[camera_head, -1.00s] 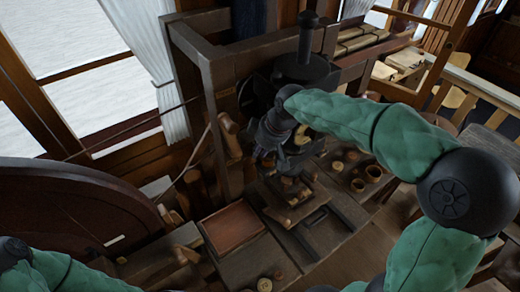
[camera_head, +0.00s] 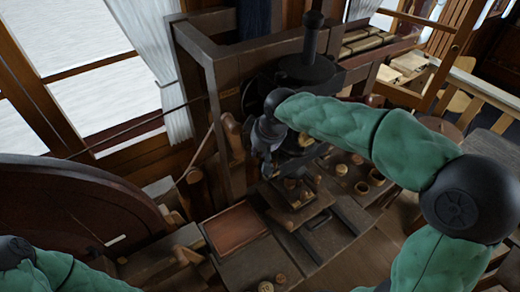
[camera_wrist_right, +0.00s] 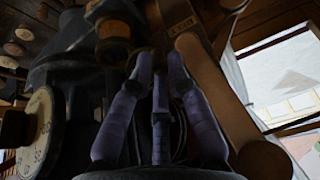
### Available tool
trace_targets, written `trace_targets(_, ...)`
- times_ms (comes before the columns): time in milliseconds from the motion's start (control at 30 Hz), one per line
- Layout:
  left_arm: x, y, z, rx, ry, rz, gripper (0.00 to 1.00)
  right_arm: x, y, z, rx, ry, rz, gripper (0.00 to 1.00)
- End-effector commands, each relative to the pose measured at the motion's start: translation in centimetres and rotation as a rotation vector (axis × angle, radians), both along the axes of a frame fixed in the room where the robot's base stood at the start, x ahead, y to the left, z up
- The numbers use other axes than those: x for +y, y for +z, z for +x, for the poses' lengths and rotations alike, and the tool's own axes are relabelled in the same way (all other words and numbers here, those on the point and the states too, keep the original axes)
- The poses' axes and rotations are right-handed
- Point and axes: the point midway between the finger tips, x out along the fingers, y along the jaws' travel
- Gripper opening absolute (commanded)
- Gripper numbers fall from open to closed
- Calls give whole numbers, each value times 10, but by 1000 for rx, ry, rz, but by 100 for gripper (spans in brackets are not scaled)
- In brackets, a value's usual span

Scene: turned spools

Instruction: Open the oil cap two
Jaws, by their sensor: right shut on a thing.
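My right gripper (camera_head: 268,168) is at the dark lathe-like machine (camera_head: 306,72), near its headstock. In the right wrist view its purple-grey fingers (camera_wrist_right: 160,72) are drawn together, with their tips close to each other. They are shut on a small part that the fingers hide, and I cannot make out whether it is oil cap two. A brown, brass-edged round cap (camera_wrist_right: 113,32) stands just beyond and to the left of the fingertips, apart from them. My left gripper is out of view; only part of its arm shows at the lower left.
A pale numbered dial (camera_wrist_right: 38,130) is left of the fingers, and a wooden handle (camera_wrist_right: 215,95) is close on their right. A wooden frame (camera_head: 212,100) stands beside the machine. A reddish tray (camera_head: 235,228) and small turned pieces (camera_head: 362,187) lie on the bench.

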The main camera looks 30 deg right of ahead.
Motion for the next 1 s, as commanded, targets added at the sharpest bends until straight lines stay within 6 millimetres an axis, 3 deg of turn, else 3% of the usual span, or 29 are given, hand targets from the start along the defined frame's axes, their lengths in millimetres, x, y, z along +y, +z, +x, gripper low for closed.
trace_targets(67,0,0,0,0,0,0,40,1,-1,-1,4,1,2,0)
trace_targets(100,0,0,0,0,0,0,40,1,-1,-1,4,1,2,29)
trace_targets(133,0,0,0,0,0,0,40,1,-1,-1,4,1,2,38)
trace_targets(167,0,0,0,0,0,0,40,1,-1,-1,3,1,2,40)
trace_targets(567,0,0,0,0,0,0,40,0,4,-2,0,1,1,40)
trace_targets(1000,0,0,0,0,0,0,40,-2,76,-30,-2,2,0,40)
